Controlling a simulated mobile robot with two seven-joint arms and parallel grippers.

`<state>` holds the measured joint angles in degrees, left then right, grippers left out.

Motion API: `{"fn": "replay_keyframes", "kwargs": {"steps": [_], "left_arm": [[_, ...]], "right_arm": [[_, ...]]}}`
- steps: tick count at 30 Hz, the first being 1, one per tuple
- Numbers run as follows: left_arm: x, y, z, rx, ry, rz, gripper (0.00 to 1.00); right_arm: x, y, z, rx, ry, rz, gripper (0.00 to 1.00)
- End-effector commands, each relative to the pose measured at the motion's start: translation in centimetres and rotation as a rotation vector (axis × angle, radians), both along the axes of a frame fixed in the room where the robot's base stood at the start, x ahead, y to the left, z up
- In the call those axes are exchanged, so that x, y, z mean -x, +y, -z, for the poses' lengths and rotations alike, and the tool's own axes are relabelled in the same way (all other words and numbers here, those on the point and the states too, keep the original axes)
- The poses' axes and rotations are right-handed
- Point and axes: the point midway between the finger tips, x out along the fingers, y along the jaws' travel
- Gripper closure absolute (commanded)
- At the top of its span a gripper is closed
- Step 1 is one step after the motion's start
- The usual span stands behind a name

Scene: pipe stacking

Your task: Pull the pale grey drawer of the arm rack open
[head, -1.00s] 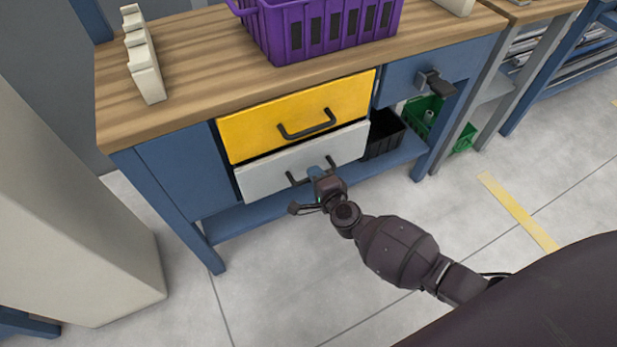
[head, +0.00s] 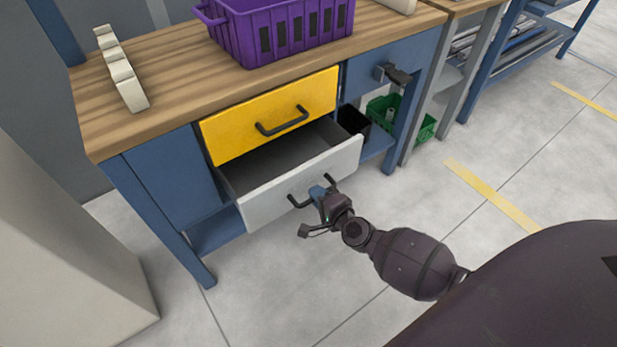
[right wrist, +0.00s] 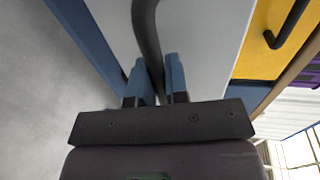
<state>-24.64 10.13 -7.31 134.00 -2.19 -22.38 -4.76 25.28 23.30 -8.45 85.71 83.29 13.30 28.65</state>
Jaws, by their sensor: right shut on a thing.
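The pale grey drawer (head: 262,203) is the lower drawer of the blue workbench and stands partly open, its empty-looking inside visible behind the front. Its dark bar handle (head: 298,203) is on the front face. My right gripper (head: 318,192) is at this handle. In the right wrist view its two blue fingers (right wrist: 158,80) are shut on the dark handle (right wrist: 146,35), one on either side, with the pale grey drawer front (right wrist: 205,40) behind. My left gripper is not in view.
A shut yellow drawer (head: 270,115) with its own handle is above. A purple basket (head: 290,30) and a cream notched rack (head: 122,75) stand on the wooden top. A green bin (head: 425,130) is on the lower shelf. The floor (head: 270,300) in front is clear.

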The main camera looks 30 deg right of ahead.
Motion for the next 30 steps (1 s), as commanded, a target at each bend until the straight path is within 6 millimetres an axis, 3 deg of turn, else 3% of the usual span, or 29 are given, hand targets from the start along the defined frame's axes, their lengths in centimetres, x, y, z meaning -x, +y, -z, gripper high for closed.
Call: {"fn": "replay_keyframes", "kwargs": {"steps": [16,21,30], "left_arm": [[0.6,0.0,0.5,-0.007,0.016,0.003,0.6],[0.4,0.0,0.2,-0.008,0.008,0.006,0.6],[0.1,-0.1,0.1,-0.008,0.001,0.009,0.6]], "right_arm": [[10.6,-0.6,0.2,0.0,0.005,-0.002,1.0],[12.2,-0.6,0.1,0.0,0.002,-0.002,1.0],[12.8,-0.6,0.0,0.0,0.001,-0.002,1.0]]}}
